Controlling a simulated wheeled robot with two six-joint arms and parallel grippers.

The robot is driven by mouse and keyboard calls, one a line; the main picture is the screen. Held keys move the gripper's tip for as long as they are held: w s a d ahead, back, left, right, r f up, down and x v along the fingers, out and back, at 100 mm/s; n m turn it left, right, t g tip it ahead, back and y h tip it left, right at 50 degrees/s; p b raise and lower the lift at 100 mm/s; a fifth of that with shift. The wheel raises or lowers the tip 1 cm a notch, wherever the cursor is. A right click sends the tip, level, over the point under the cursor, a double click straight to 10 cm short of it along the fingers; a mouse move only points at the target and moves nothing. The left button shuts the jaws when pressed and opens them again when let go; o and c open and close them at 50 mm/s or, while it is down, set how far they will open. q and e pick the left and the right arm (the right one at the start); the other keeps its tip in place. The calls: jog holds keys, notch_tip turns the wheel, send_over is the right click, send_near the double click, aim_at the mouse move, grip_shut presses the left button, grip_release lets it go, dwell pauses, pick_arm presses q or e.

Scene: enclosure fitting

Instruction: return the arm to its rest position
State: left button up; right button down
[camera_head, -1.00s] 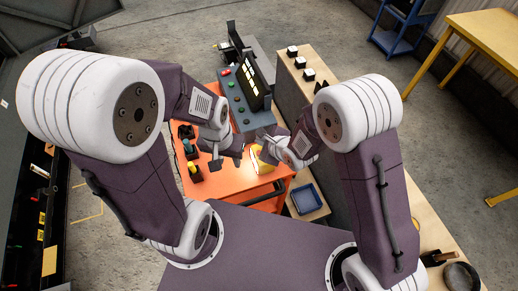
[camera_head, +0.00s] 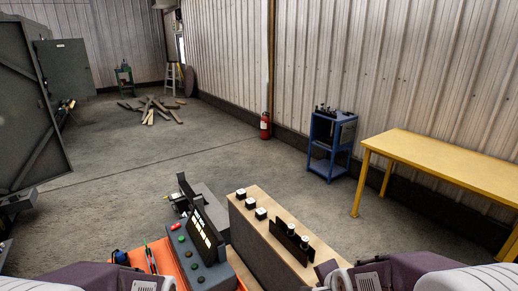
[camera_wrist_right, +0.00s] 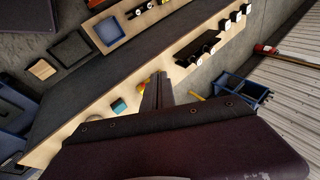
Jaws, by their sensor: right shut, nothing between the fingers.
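My right gripper (camera_wrist_right: 157,92) shows in the right wrist view with its two dark fingers together and nothing between them. It is over the wooden-topped bench (camera_wrist_right: 90,112); I cannot tell its height above it. In the head view the right arm (camera_head: 400,272) lies low at the lower right, with dark gripper parts by the bench's near end. My left arm (camera_head: 90,277) shows only as links at the lower left. The left gripper is out of the frame.
An orange cart (camera_head: 172,262) with a grey control box (camera_head: 205,245) stands left of the bench. The bench carries black-and-white blocks (camera_head: 261,213) and a blue tray (camera_wrist_right: 70,50). A blue trolley (camera_head: 331,145) and yellow table (camera_head: 440,160) stand beyond, across open floor.

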jog(key=s+f+n+g, duration=0.3)
jog(key=s+n+g, duration=0.2)
jog(key=s+n, duration=0.7)
jog(key=shift+s+d+f+n, duration=0.15)
jog(key=shift+s+f+n, duration=0.2)
jog(key=shift+n, duration=0.45)
